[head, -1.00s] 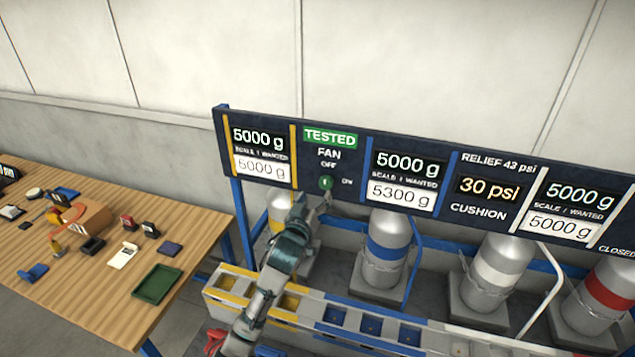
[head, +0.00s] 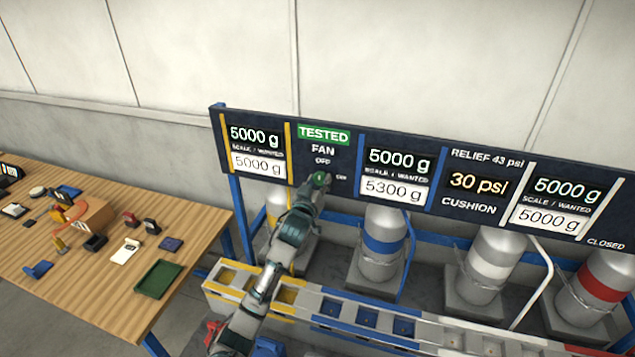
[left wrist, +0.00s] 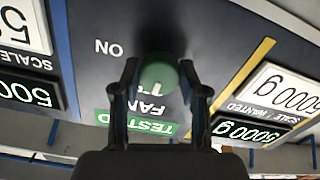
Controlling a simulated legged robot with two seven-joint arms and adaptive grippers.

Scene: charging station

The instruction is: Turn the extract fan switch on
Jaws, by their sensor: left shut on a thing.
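The extract fan switch is a round green knob (head: 320,179) on the dark panel, under the FAN and OFF labels, with the ON label to its right. In the left wrist view the green knob (left wrist: 158,74) sits between my two fingers, and the panel's words appear upside down. My left gripper (head: 318,183) reaches up to the panel from below and is shut on the knob. The knob's pointer is too small and partly covered, so I cannot tell its direction. My right gripper is not in view.
Scale readouts stand on both sides of the fan section (head: 393,160). Gas cylinders (head: 381,243) stand below the panel behind a rail of trays (head: 340,312). A wooden table (head: 95,285) with several small parts and a green tray (head: 158,279) is at the left.

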